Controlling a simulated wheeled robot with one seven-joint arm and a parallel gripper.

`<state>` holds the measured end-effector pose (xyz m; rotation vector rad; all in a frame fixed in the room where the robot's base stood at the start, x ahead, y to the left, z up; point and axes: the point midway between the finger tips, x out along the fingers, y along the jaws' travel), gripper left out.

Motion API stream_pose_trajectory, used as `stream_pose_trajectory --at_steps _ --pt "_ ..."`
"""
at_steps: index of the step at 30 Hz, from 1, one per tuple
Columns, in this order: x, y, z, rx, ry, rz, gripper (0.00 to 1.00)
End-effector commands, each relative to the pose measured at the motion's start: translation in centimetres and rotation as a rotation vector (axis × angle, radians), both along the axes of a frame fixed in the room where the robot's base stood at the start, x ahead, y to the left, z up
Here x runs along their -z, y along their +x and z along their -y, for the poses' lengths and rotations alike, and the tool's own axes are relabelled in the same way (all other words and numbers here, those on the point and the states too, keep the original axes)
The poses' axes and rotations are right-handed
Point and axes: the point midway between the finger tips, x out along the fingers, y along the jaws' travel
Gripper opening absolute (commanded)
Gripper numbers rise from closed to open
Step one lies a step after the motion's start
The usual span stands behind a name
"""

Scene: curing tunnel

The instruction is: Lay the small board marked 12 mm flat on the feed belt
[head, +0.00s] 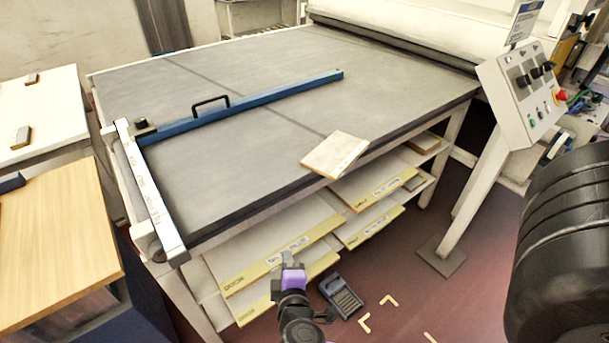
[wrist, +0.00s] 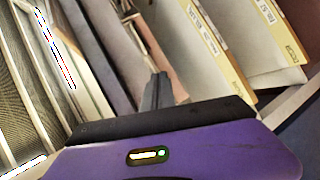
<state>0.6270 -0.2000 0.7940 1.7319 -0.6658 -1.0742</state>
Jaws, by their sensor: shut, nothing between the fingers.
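A small pale board (head: 332,153) rests at the front edge of the grey feed belt (head: 240,150), in the head view. Its near corner reaches to or past the belt's edge; I cannot tell if it lies fully flat. Any marking on it is too small to read. My gripper (head: 293,258), with purple parts, is in front of and below the belt edge, apart from this board. In the wrist view my dark fingers (wrist: 158,90) are shut together with nothing between them.
A blue fence (head: 240,104) with a black handle lies across the belt. Shelves below hold labelled boards (head: 285,262) and a small block (head: 423,143). A control box (head: 520,90) on a post stands right. A wooden-topped table (head: 55,235) is at left.

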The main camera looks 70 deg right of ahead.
Motion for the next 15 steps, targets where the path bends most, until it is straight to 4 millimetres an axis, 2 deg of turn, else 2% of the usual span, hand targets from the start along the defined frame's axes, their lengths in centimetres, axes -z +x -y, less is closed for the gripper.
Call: stream_pose_trajectory --at_steps 1,3,7,10,15 --pt "-2.1 1.1 2.1 0.069 -0.078 -0.01 0.0" --pt "-4.6 1.6 4.4 0.163 -0.176 -0.028 0.0" --pt "-8.7 1.9 7.1 0.306 -0.311 -0.046 0.0" --pt "-10.8 1.9 8.0 0.376 -0.372 -0.049 0.0" --pt "-12.0 1.8 9.2 0.42 -0.409 -0.052 0.0"
